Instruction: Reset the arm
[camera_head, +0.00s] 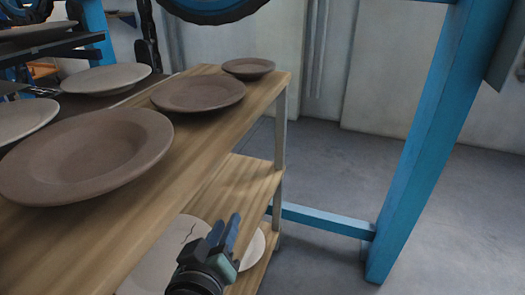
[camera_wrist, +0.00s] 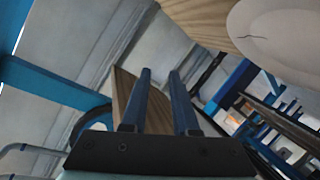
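My gripper (camera_head: 228,222) is at the lower middle of the head view, beside the front edge of the wooden shelf unit (camera_head: 235,110). In the wrist view its two blue fingers (camera_wrist: 160,73) stand apart with a gap between them and nothing held. A pale plate with a dark crack (camera_head: 160,262) lies on a lower shelf just left of my gripper and is partly hidden. The cracked plate also shows at the upper right of the wrist view (camera_wrist: 285,35), apart from the fingers.
The top shelf bears a large brown plate (camera_head: 85,155), a middle brown plate (camera_head: 198,93) and a small one (camera_head: 248,67). Paler plates (camera_head: 105,78) lie at the left. A blue post (camera_head: 420,150) stands at the right. Grey floor (camera_head: 335,180) is open right of the shelves.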

